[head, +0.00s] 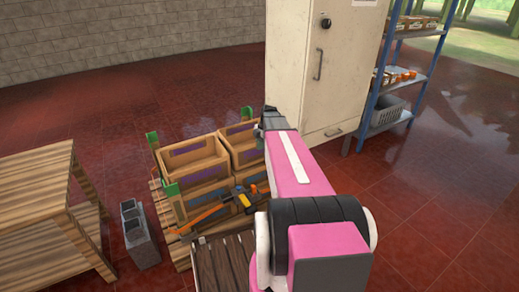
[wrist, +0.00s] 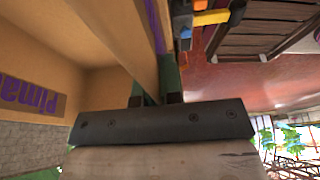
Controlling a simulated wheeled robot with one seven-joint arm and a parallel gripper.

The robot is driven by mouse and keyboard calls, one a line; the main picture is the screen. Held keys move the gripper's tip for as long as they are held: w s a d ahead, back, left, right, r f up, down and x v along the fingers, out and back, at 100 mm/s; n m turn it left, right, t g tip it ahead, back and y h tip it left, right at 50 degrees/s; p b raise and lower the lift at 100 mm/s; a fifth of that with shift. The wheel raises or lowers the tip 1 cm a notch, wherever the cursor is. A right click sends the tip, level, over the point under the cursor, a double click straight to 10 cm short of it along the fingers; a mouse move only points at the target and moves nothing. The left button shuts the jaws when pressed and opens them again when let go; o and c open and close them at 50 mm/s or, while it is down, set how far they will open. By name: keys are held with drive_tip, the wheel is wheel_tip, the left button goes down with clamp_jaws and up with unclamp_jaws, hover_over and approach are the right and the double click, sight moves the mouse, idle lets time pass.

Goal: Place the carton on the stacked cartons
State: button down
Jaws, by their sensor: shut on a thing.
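Two open-topped tan cartons sit side by side at the top of the stack. The right carton (head: 243,134) is partly hidden by my arm. The left carton (head: 192,160) is in plain view, level with it or nearly so. Lower stacked cartons (head: 208,190) show below them. My gripper (head: 268,115) is at the right carton's far right rim. In the wrist view my gripper (wrist: 154,99) has a finger on each side of a carton wall (wrist: 128,42) and is shut on it. Purple lettering shows inside that carton. I cannot tell whether the held carton touches the cartons below.
Green corner posts (head: 172,189) stand around the pallet (head: 157,190). Orange and yellow tools (head: 240,197) lie in front of the stack. A wooden table (head: 40,180) and a grey block (head: 138,235) stand left. A cream cabinet (head: 310,70) and a blue shelf (head: 390,75) stand behind right.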

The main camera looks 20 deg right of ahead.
drive_tip(key=shift+f, duration=1.1)
drive_tip(key=c, duration=1.3)
unclamp_jaws()
drive_tip(key=v, duration=1.2)
drive_tip(key=s+a+f+m+h, duration=0.1)
drive_tip(key=s+a+f+m, duration=0.2)
drive_tip(key=s+a+m, duration=0.3)
drive_tip(key=s+a+f+m+h, duration=0.1)
drive_tip(key=s+a+f+m, duration=0.2)
drive_tip(key=s+a+m, duration=0.4)
drive_tip(key=s+a+f+m+h, duration=0.1)
drive_tip(key=s+a+f+m, duration=0.2)
drive_tip(key=s+a+m, duration=0.4)
drive_tip(key=shift+t, duration=0.3)
